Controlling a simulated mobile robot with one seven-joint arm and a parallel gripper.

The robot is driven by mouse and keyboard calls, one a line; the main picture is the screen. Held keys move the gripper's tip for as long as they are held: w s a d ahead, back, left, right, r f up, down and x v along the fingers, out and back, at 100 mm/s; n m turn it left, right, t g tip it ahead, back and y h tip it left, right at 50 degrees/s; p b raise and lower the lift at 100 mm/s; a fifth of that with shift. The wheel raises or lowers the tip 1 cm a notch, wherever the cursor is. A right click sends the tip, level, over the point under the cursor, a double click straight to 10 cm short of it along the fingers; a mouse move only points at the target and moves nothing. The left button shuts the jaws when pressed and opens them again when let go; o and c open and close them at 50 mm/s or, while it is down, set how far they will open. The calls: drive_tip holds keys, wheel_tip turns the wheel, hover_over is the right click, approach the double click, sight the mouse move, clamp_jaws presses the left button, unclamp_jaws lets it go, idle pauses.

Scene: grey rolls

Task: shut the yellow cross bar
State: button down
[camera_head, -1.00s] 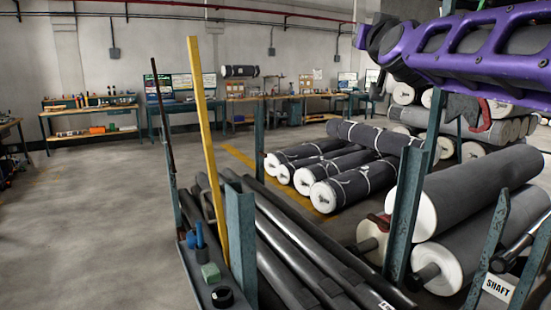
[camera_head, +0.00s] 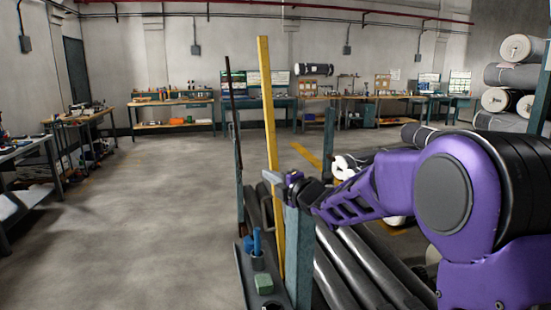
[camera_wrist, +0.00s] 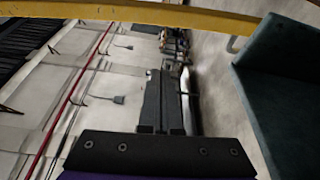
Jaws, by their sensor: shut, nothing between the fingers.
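The yellow cross bar (camera_head: 267,110) stands nearly upright beside a teal post (camera_head: 298,255), its lower part passing behind the tray side. It also crosses the top of the wrist view (camera_wrist: 150,12). My gripper (camera_head: 282,181) is shut and empty, above the post's top and just right of the bar. In the wrist view my dark fingers (camera_wrist: 166,80) point toward the bar, with a gap showing in the picture. Whether they touch it is unclear. The teal post fills the right of the wrist view (camera_wrist: 285,75), with a pale metal loop (camera_wrist: 236,43) beside it.
A narrow tray (camera_head: 250,280) with a blue-handled tool cup (camera_head: 257,258) and green block (camera_head: 264,282) lies by the bar's foot. Long dark rolls (camera_head: 350,265) lie in the rack to the right. Open floor (camera_head: 175,220) lies left. A thin dark rod (camera_head: 232,120) stands left of the bar.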

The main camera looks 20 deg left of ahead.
drive_tip(key=p+x, duration=0.1)
drive_tip(key=x, duration=0.7)
drive_tip(key=shift+w+d+r+p, duration=0.1)
drive_tip(key=shift+w+d+p, duration=0.1)
drive_tip(key=shift+w+d, duration=0.3)
drive_tip(key=shift+w+d+p, duration=0.2)
drive_tip(key=shift+d, duration=0.45)
drive_tip(key=shift+w+d+r+p, duration=0.1)
drive_tip(key=shift+w+d+p, duration=0.1)
drive_tip(key=shift+w+d, duration=0.3)
drive_tip(key=shift+s+d, duration=0.1)
drive_tip(key=shift+d, duration=0.05)
